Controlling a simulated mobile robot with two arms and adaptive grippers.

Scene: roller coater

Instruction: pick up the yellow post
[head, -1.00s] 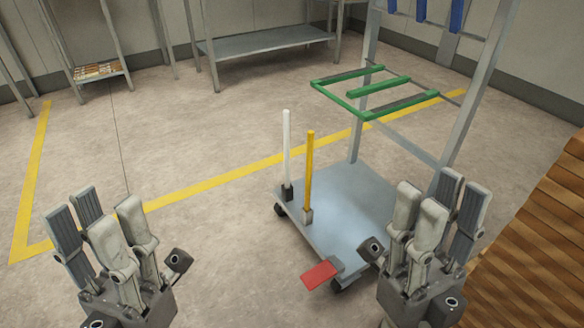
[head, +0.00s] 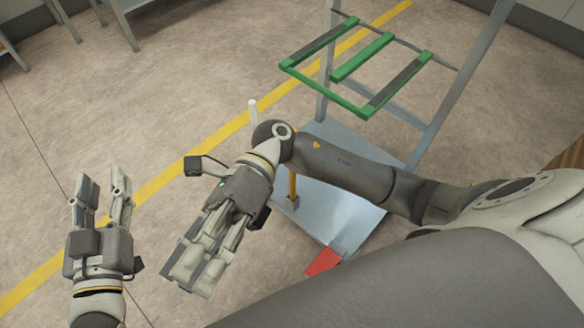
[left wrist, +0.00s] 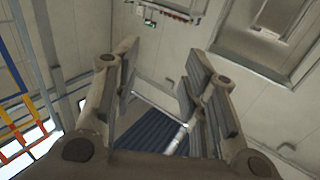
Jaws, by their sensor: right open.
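The yellow post (head: 293,186) stands on the grey cart (head: 345,213). In the head view my right arm passes in front of it, so only a short lower piece shows and its top is hidden. My right gripper (head: 190,272) is open and empty, left of the post, with its fingers pointing down and left. My left gripper (head: 101,184) is further left, upright, open and empty. The left wrist view shows its spread fingers (left wrist: 157,70) with nothing between them.
A green frame (head: 362,58) sits on the cart's upright at the right. A red pedal-like piece (head: 323,261) is at the cart's near edge. The floor at the left is clear, crossed by a yellow line (head: 165,180).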

